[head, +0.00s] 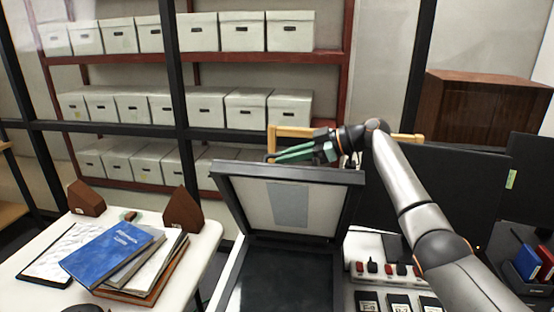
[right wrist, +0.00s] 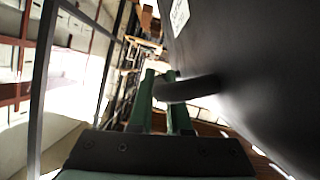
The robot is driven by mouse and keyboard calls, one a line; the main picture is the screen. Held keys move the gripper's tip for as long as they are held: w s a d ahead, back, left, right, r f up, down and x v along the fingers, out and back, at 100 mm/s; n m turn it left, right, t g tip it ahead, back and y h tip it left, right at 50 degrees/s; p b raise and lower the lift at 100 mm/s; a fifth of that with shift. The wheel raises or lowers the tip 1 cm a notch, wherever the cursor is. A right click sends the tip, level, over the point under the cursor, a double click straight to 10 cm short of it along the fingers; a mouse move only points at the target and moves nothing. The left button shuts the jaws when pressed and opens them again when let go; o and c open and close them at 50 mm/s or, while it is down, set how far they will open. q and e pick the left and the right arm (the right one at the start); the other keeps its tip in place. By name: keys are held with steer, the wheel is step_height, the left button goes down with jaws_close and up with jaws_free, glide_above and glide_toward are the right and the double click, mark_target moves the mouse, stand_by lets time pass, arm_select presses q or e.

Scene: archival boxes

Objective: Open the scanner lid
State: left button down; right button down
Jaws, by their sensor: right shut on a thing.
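The scanner lid (head: 325,205) stands raised and tilted back, its pale underside with a grey panel facing me in the head view. The dark scanner bed (head: 290,275) lies uncovered below it. My right gripper (head: 272,157) reaches across the lid's top edge from the right, behind it. In the right wrist view, its green fingers (right wrist: 161,82) are shut on a dark curved handle (right wrist: 188,90) on the lid's dark outer face (right wrist: 250,70). The handle is hidden in the head view. My left gripper is not in view.
A white table (head: 208,235) at left holds a blue book (head: 108,252), papers and brown wooden blocks (head: 182,210). Shelves of white boxes (head: 205,108) stand behind. Dark monitors (head: 450,185) and small red and black items (head: 388,268) are at right.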

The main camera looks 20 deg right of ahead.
steer(key=shift+w+d, duration=0.25)
steer(key=shift+w, duration=0.05)
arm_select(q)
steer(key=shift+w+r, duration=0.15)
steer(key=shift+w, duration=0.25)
arm_select(e)
steer(key=shift+f, duration=0.1)
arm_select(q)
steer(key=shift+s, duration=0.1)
arm_select(e)
steer(key=c, duration=1.1)
jaws_free()
steer(key=shift+c, duration=0.2)
